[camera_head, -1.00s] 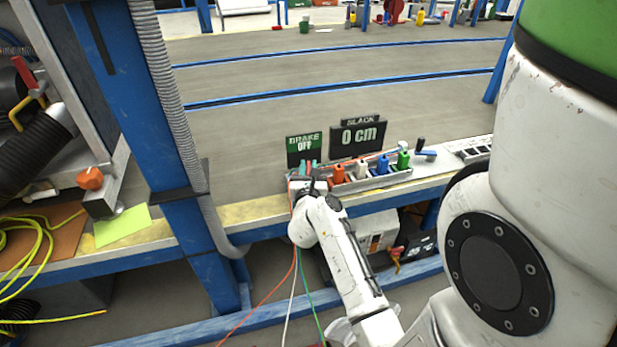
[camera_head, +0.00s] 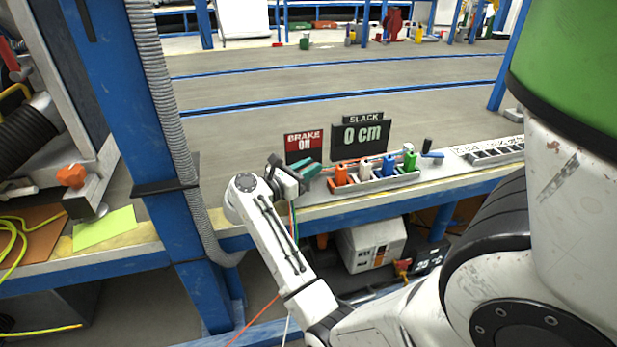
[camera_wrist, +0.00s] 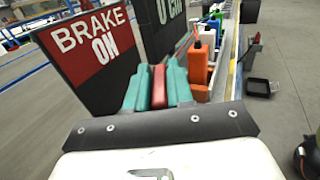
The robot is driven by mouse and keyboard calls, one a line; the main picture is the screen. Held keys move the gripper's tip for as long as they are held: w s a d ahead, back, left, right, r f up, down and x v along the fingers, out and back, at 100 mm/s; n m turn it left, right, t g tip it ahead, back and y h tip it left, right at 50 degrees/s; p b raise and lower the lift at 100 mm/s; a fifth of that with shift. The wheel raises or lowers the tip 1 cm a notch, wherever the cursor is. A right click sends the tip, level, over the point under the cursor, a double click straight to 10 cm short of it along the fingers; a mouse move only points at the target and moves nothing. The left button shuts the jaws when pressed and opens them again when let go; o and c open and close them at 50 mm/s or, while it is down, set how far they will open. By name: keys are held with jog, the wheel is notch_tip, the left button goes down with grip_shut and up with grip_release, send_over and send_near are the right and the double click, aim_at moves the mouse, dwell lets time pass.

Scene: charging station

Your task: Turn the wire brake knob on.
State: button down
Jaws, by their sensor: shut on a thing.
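My gripper (camera_head: 311,169) is at the left end of the row of coloured plugs on the bench, just below the brake sign. In the wrist view, its teal fingers (camera_wrist: 158,72) are shut on a red piece, the brake knob (camera_wrist: 158,90), with one finger on each side. The knob's base is hidden, and I cannot make the knob out in the head view. The brake sign (camera_head: 304,142) is red and reads "BRAKE ON"; it also stands large at the left in the wrist view (camera_wrist: 92,45).
A dark display (camera_head: 360,137) reads "SLACK 0 cm". Orange (camera_head: 341,175), white, blue (camera_head: 388,164) and green (camera_head: 410,160) plugs stand right of my gripper. A blue post (camera_head: 150,110) rises at the left. Thin cables hang below my wrist.

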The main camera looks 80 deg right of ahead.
jog(key=m+g+y+b, duration=0.2)
jog(key=b, duration=0.1)
jog(key=m+g+y+b, duration=0.1)
jog(key=g+y+b, duration=0.1)
jog(key=shift+w+f+m+b, duration=0.1)
jog(key=shift+f+m+b, duration=0.3)
jog(key=shift+r+m+g+y+b, duration=0.15)
jog(key=shift+m+g+y+b, duration=0.45)
jog(key=shift+y+b, duration=0.35)
jog(key=shift+r+y, duration=0.1)
jog(key=shift+y, duration=0.35)
jog(key=c, duration=1.1)
grip_release()
jog(key=shift+r+m, duration=0.15)
jog(key=shift+m, duration=0.15)
